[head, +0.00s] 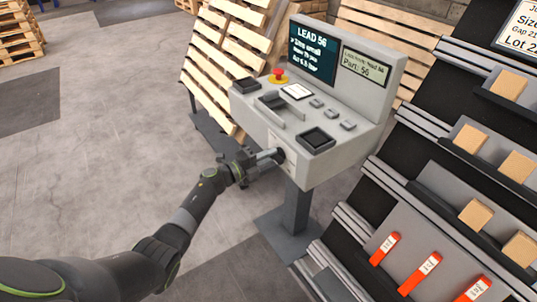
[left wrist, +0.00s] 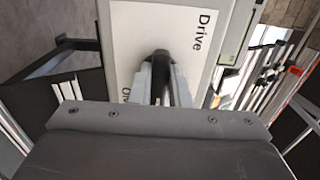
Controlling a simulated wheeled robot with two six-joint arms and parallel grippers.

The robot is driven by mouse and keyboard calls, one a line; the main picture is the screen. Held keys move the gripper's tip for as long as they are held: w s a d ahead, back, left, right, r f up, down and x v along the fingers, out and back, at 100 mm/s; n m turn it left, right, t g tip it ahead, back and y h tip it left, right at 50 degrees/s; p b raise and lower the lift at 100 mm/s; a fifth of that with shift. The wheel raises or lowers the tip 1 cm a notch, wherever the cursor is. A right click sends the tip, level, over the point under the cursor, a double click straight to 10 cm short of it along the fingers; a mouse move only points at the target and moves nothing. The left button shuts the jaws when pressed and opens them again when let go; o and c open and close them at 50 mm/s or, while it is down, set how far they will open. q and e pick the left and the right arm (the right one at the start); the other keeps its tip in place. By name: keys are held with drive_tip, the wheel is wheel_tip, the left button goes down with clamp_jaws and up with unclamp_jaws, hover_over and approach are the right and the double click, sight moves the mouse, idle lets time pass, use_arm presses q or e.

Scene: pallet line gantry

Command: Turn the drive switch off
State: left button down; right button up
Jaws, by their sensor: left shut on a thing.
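The drive switch (head: 281,155) is a dark knob on the front face of the grey control console (head: 329,168). In the left wrist view the dark switch handle (left wrist: 160,57) stands between my fingers, on a pale panel (left wrist: 135,38) marked "Drive". My left gripper (head: 272,156) reaches the console front from the left and is shut on the switch; its fingers also show in the left wrist view (left wrist: 160,80). A second label beginning with "O" is mostly hidden by a finger, and the switch's pointing direction is hard to tell. My right gripper is not in view.
The console top carries a red emergency button (head: 278,75), small grey keys and a screen (head: 312,50) reading "LEAD 56". A sloped rack (head: 420,165) with wooden blocks and orange tags stands close on the right. Wooden pallets (head: 215,65) stand behind.

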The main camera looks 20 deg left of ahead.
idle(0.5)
use_arm(q)
drive_tip(key=c, duration=1.4)
unclamp_jaws()
drive_tip(key=shift+o, duration=0.2)
drive_tip(key=v, duration=1.7)
drive_tip(key=shift+s+a+f, duration=0.1)
drive_tip(key=shift+s+a, duration=0.05)
drive_tip(key=shift+a, duration=0.05)
